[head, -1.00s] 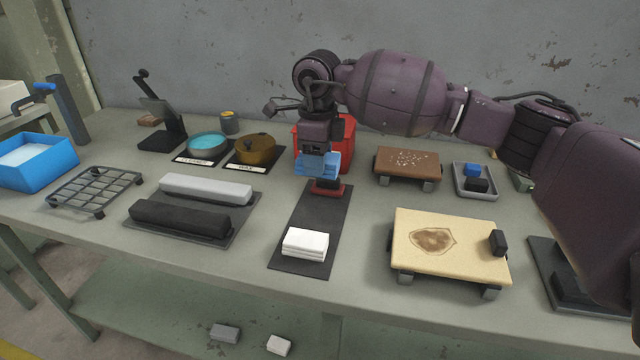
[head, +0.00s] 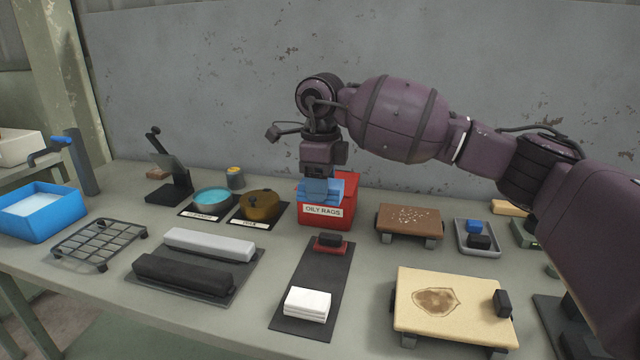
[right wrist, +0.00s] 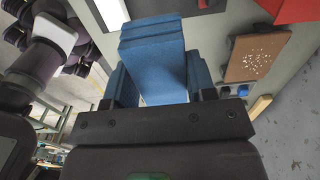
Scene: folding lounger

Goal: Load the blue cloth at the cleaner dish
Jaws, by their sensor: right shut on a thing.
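My right gripper (head: 319,182) is shut on the folded blue cloth (head: 312,192) and holds it in the air. In the head view the cloth overlaps the front of the red bin labelled OILY RAGS (head: 340,219). The cloth (right wrist: 155,60) also shows in the right wrist view, between the fingers of the gripper (right wrist: 163,90). The cleaner dish (head: 213,198), holding teal liquid, stands on a dark labelled mat to the left, well apart from the cloth. My left gripper is not in view.
A brass-brown pot (head: 259,205) stands just right of the cleaner dish. A dark stand (head: 172,178) and a small tin (head: 235,178) are behind it. Grey and black bars (head: 208,245) lie in front. A white cloth stack (head: 307,303) lies on a dark strip.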

